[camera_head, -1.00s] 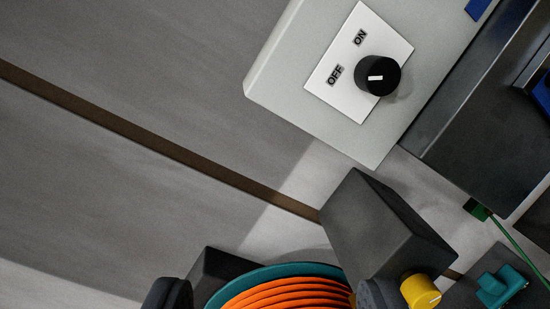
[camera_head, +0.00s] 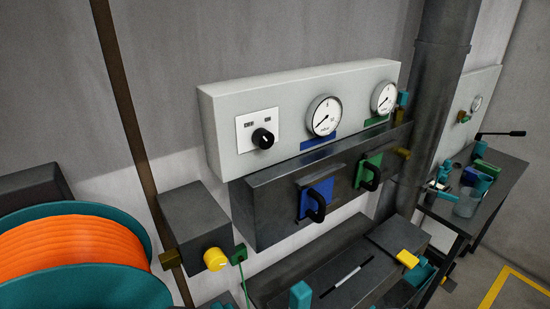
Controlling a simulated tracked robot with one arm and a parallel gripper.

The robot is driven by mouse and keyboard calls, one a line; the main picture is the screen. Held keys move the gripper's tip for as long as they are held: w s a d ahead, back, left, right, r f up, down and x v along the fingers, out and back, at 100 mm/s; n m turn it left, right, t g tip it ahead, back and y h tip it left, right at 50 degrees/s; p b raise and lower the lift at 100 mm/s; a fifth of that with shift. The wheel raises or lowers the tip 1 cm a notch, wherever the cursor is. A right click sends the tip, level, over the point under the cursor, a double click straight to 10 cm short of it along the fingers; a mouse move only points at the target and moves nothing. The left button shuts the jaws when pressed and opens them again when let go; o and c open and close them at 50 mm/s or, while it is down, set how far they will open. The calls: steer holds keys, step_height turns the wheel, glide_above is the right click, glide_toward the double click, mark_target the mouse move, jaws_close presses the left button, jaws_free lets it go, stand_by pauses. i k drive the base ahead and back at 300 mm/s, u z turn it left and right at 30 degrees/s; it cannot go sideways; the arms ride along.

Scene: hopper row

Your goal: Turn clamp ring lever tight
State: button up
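No clamp ring or clamp ring lever can be made out for certain. A thin black lever-like bar (camera_head: 500,133) sticks out level at the far right, above a dark bench; what it is fixed to is too small to tell. Two black looped handles show on the dark box: one on a blue plate (camera_head: 319,202), one on a green plate (camera_head: 370,172). Whether either belongs to a clamp is not clear. My gripper is not in view.
A grey panel (camera_head: 220,130) with a black knob (camera_head: 263,138) and two gauges hangs above the dark box (camera_head: 268,215). A teal reel with orange windings (camera_head: 75,250) fills the lower left. A dark pipe (camera_head: 432,110) stands right of centre; the bench (camera_head: 510,170) lies beyond.

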mark_target(445, 196)
steer(key=u, duration=1.8)
steer(key=k, duration=0.95)
steer(key=z, duration=1.85)
steer(key=i, duration=0.35)
steer(key=z, duration=0.1)
